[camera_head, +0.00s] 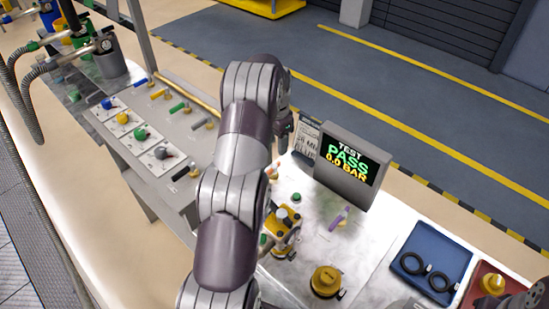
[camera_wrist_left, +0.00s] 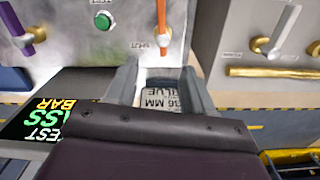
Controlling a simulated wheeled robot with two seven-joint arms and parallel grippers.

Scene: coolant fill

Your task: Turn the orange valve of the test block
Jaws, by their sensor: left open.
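The orange valve (camera_wrist_left: 162,22) shows in the left wrist view as a lever on the pale face of the test block (camera_wrist_left: 75,45). A label sits by it. In the head view only a bit of the orange lever (camera_head: 272,172) shows beside my arm, which hides the rest. My left gripper (camera_head: 285,132) is at the far end of that arm, near the block's back edge. In the left wrist view the gripper (camera_wrist_left: 158,72) is open, its fingers apart and empty. The orange lever lies just beyond the fingertips, roughly in line with the gap. My right gripper is not seen.
A purple lever (camera_head: 338,220) and a green button (camera_head: 297,197) are on the same block. The display (camera_head: 350,165) reads "TEST PASS 0.0 BAR". A label card (camera_head: 305,142) stands near my gripper. A panel of coloured knobs (camera_head: 135,130) is left; a blue tray (camera_head: 430,255) holds black rings.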

